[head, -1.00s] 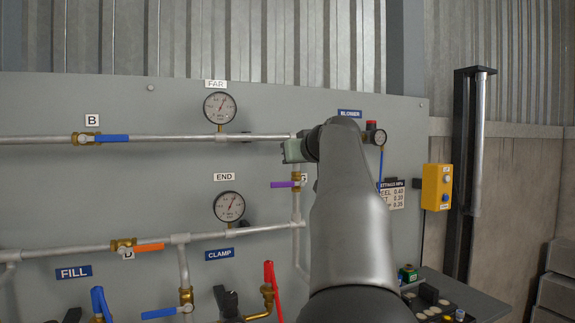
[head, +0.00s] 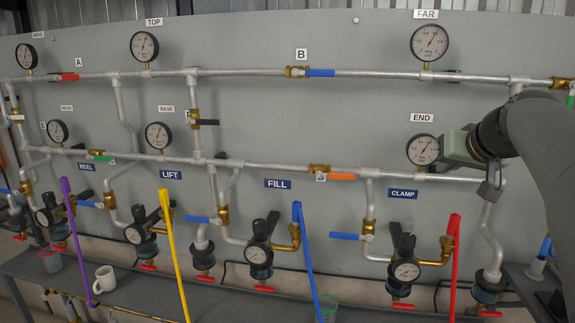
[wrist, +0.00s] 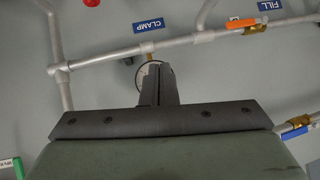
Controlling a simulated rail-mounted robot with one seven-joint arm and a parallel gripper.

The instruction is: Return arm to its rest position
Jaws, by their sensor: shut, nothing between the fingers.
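My gripper (head: 460,148) is at the right of the head view, in front of the grey panel and overlapping the right edge of the END gauge (head: 421,149). In the wrist view my gripper (wrist: 156,80) has its two dark fingers together with nothing between them. A gauge face shows partly behind the fingers there, near the upside-down CLAMP label (wrist: 148,25). My arm comes in from the right edge of the head view. Whether the fingers touch anything cannot be told.
The panel (head: 250,120) carries pipes, gauges and coloured valve handles. The panel's upper middle has few protruding parts.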

